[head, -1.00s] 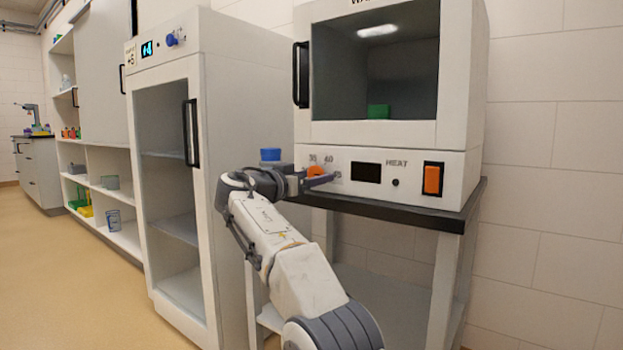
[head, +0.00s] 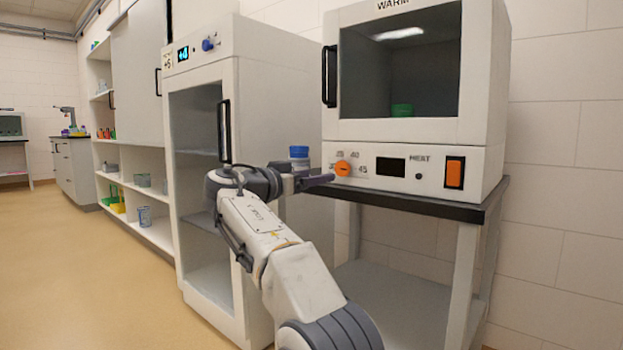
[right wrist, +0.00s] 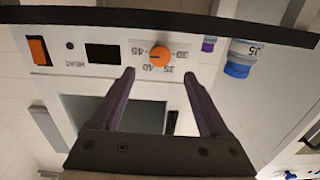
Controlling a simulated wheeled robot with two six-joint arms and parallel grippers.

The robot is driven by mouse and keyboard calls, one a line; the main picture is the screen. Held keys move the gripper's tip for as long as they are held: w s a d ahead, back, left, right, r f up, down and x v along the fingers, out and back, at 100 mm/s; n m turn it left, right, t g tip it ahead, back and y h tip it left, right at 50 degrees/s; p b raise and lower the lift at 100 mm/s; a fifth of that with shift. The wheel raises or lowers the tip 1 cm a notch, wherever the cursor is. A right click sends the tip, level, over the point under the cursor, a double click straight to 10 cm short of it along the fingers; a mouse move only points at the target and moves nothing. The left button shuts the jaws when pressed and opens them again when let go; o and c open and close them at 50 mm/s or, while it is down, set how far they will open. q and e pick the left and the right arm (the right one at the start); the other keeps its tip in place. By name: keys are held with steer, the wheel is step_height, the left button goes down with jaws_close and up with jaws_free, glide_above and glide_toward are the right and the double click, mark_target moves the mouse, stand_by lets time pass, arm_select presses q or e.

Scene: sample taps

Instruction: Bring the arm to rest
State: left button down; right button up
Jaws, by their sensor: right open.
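My right gripper (head: 318,181) is at the end of the white and grey arm in the middle of the head view. It is in front of the warmer's control panel, just left of and below the orange dial (head: 343,168). In the right wrist view its two dark fingers (right wrist: 159,74) are spread with nothing between them. The orange dial (right wrist: 159,56) shows beyond the fingertips, with a gap. The warmer (head: 400,130) stands on a dark-topped stand (head: 450,205), its door shut. My left gripper is not in view.
A blue-capped bottle (head: 299,153) stands on the stand beside the warmer, close behind the gripper; it also shows in the wrist view (right wrist: 240,58). A glass-fronted cabinet (head: 205,180) is to the left. A green object (head: 402,110) is inside the warmer. The floor at left is clear.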

steer(key=s+a+f+n+g+y+p, duration=0.1)
steer(key=s+f+n+g+y+p, duration=0.25)
steer(key=s+n+p, duration=0.2)
steer(key=s+a+f+n+g+y+p, duration=0.1)
steer(key=s+f+n+g+y+p, duration=0.1)
steer(key=s+f+n+y+p, duration=0.3)
steer(key=s+d+f+n+g+y+p, duration=0.1)
steer(key=s+d+f+n+g+p, duration=0.15)
steer(key=s, duration=0.95)
steer(key=s+d+f+n+g+y+p, duration=0.1)
steer(key=s+d+f+g+y+p, duration=0.15)
steer(key=s, duration=0.95)
steer(key=s+d+f+n+g+y+p, duration=0.1)
steer(key=s+d+f+g+p, duration=0.2)
steer(key=s, duration=0.9)
step_height(320, 180, up, 37)
steer(key=p, duration=3.7)
steer(key=shift+a+f, duration=0.2)
steer(key=shift+a, duration=0.15)
steer(key=shift+w, duration=0.1)
